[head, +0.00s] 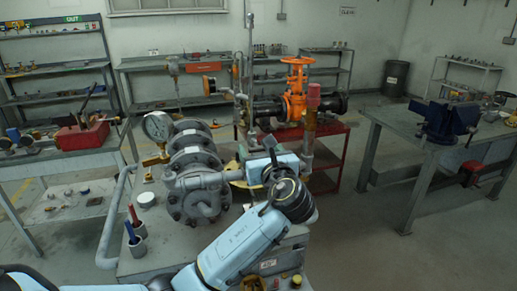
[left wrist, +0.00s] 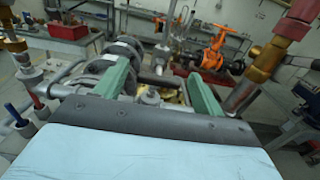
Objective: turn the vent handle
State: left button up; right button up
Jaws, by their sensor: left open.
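My left gripper (head: 262,163) reaches over the pipe assembly in the head view, just right of the grey flanged valve body (head: 195,170). In the left wrist view its two green fingers (left wrist: 158,82) stand apart, open. A small grey fitting (left wrist: 150,96) and a dark horizontal bar (left wrist: 160,79) show in the gap between them. I cannot tell whether either finger touches them. I cannot tell for sure which part is the vent handle; the gripper and wrist hide part of this area in the head view. My right gripper is not in view.
An orange gate valve (head: 296,88) stands behind on a red stand. A brass fitting with a red top (head: 313,97) rises nearby; it looms at right in the left wrist view (left wrist: 268,55). A pressure gauge (head: 158,127) stands left.

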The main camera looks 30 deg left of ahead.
pick_arm(q)
jog(key=shift+w+a, duration=0.45)
jog(key=shift+a, duration=0.1)
jog(key=c, duration=1)
